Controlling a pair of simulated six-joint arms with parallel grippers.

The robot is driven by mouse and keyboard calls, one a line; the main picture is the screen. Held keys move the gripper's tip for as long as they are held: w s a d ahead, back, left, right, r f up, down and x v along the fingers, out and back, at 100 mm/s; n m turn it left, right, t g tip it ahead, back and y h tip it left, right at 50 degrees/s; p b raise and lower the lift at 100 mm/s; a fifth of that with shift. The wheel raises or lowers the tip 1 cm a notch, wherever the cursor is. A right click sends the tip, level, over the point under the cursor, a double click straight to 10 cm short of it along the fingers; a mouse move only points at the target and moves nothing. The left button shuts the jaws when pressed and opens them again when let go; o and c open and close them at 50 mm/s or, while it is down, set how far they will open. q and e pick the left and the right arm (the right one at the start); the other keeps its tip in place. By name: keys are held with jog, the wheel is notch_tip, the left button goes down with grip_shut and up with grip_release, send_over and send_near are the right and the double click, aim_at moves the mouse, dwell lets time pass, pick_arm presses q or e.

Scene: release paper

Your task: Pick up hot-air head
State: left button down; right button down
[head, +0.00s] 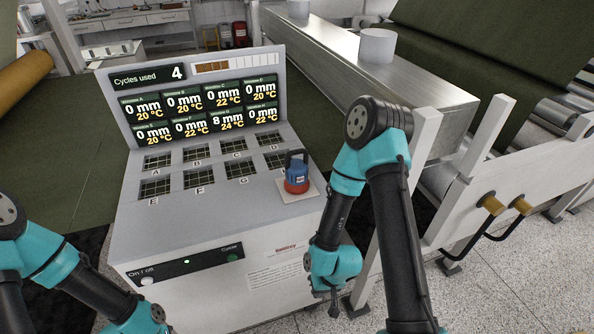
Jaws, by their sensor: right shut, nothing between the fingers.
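The hot-air head (297,178), with a blue body, a red base and a dark handle on top, stands upright on a small pale pad at the right end of the console's top. My right gripper (333,305) is shut and empty. It points down beside the console's right front side, lower in the picture than the hot-air head and apart from it. My left arm comes in at the lower left, and its gripper is out of the frame.
The console (190,225) has a display panel (200,100) at its back and several gridded windows marked with letters. A white machine frame with a metal beam (420,85) stands to the right. The console's front top is bare.

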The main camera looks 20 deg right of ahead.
pick_arm(q)
jog(key=c, duration=1)
grip_release()
